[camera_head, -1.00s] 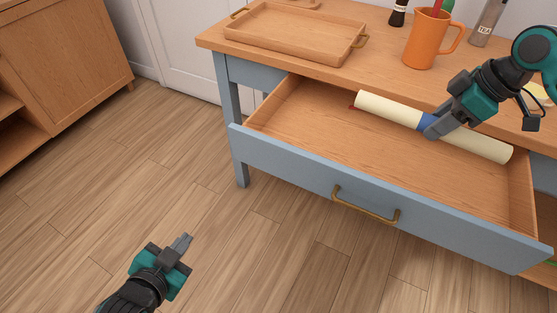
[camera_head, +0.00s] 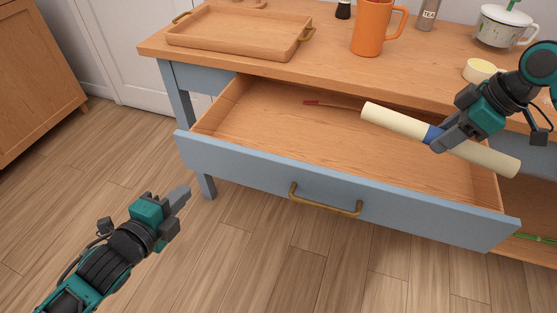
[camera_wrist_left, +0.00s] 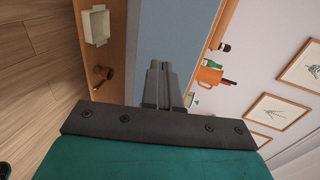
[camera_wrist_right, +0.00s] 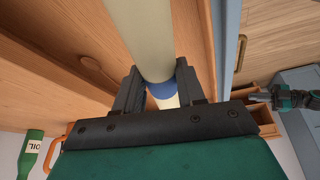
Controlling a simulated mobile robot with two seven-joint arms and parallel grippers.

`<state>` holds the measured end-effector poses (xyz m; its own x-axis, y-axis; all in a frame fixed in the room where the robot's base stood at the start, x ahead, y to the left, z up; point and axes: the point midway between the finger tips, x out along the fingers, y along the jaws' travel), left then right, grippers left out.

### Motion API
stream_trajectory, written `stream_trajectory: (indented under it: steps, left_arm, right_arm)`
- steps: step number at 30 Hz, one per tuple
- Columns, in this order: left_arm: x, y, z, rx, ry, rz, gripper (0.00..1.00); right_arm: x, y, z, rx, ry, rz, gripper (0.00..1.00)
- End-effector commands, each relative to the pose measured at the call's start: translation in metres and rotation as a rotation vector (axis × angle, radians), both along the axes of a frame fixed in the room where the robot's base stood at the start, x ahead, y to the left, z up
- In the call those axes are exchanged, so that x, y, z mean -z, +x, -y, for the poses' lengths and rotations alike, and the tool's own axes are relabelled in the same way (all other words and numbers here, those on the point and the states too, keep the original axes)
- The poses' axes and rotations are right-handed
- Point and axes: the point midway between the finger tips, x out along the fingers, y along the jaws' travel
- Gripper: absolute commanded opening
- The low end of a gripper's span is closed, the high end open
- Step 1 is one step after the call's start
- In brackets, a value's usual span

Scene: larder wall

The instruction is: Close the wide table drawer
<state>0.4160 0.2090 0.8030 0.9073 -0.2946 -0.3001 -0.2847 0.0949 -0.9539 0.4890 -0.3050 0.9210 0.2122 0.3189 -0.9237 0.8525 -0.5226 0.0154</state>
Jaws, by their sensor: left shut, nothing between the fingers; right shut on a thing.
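The wide drawer (camera_head: 345,188) has a blue-grey front and a brass handle (camera_head: 325,202). It stands pulled out from the table (camera_head: 330,62), its wooden inside showing. My right gripper (camera_head: 436,141) is shut on a cream roll with a blue band (camera_head: 395,122), held over the drawer's right part; the roll also shows in the right wrist view (camera_wrist_right: 145,35). A thin red-ended utensil (camera_head: 313,103) lies in the drawer, partly hidden by the roll. My left gripper (camera_head: 183,194) is shut and empty, in front of the drawer's left end.
On the tabletop are a wooden tray (camera_head: 240,38), an orange jug (camera_head: 372,27), a tea canister (camera_head: 427,14), a white pot (camera_head: 503,27) and a pale yellow bowl (camera_head: 480,71). The floor (camera_head: 255,270) before the drawer is clear.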

Motion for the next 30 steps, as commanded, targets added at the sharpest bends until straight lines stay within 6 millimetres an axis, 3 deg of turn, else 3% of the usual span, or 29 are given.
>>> stream_trajectory:
  steps: [9, 15, 30]
  left_arm:
    - [0.017, 0.051, 0.017, -0.001, -0.003, 0.002, 0.00]
    - [0.016, 0.075, 0.024, -0.001, -0.001, 0.002, 0.00]
    - [0.016, 0.085, 0.028, 0.000, -0.002, -0.002, 0.00]
  right_arm:
    - [0.010, 0.000, 0.000, 0.000, 0.000, 0.001, 0.04]
    - [0.011, 0.000, 0.000, 0.000, 0.000, 0.001, 0.04]
    - [0.012, 0.000, 0.000, 0.000, 0.000, 0.001, 0.04]
